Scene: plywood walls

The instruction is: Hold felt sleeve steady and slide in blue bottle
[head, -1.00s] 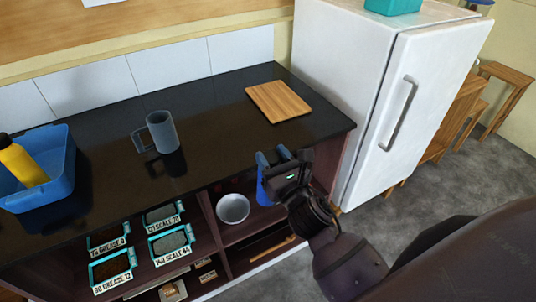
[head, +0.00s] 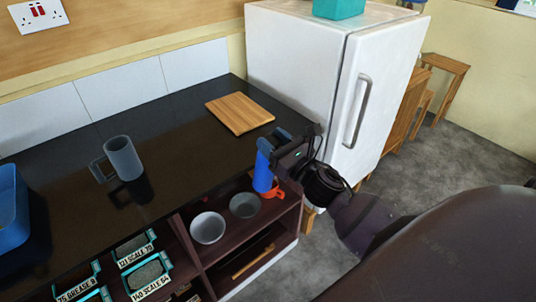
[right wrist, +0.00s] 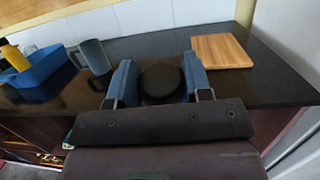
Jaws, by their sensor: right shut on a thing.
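My right gripper (head: 277,146) is shut on the blue bottle (head: 262,177), in front of the counter's front edge near its right end. The bottle hangs roughly upright below the fingers in the head view. In the right wrist view, its round dark cap (right wrist: 160,84) shows between the two blue fingers (right wrist: 159,80); the body is hidden below. My left gripper is not in view.
On the dark counter (head: 190,150) are a grey mug (head: 123,158), a wooden board (head: 240,114) and a blue tub (head: 12,205); a yellow bottle (right wrist: 15,55) stands in the tub. Shelves below hold bowls (head: 208,228), an orange item (head: 273,191) and labelled bins (head: 147,275). A white fridge (head: 300,80) stands right.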

